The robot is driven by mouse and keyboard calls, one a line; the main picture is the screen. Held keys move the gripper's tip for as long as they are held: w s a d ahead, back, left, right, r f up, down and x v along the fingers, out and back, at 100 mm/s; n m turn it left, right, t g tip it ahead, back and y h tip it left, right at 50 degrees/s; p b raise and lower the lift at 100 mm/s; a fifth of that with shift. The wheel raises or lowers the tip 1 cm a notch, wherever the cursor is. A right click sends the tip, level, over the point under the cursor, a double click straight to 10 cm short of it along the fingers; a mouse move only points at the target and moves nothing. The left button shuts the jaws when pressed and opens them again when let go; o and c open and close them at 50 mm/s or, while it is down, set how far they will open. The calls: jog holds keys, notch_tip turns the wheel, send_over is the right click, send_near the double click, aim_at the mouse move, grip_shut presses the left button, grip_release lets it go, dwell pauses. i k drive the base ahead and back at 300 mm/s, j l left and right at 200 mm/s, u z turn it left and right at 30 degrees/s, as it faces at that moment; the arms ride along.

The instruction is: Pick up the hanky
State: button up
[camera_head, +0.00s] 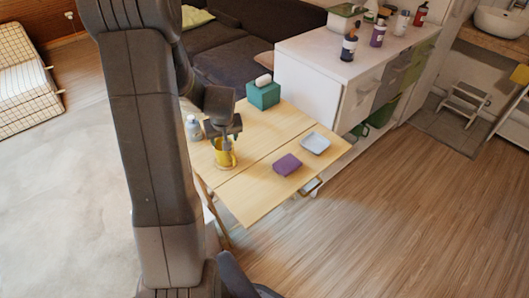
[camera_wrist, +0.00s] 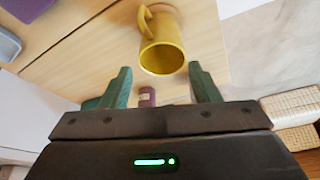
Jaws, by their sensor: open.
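A folded purple cloth, which looks like the hanky (camera_head: 287,165), lies flat on the wooden folding table (camera_head: 250,206), right of the yellow mug (camera_head: 225,158). A purple patch at the top left of the wrist view (camera_wrist: 7,45) appears to be the same cloth. My gripper (camera_head: 223,143) points down over the mug, to the left of the cloth and apart from it. In the wrist view, my fingers (camera_wrist: 161,82) are spread with nothing between their tips. The mug (camera_wrist: 162,57) shows just beyond them; I cannot tell whether they touch it.
A grey-white dish (camera_head: 315,144) lies behind the cloth to the right. A teal tissue box (camera_head: 263,95) and a clear bottle (camera_head: 193,128) stand at the table's back and left. A white cabinet (camera_head: 308,82) adjoins the table. Wooden floor is clear at front right.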

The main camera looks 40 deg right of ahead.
aim_at(289, 163)
jog(key=z, duration=1.8)
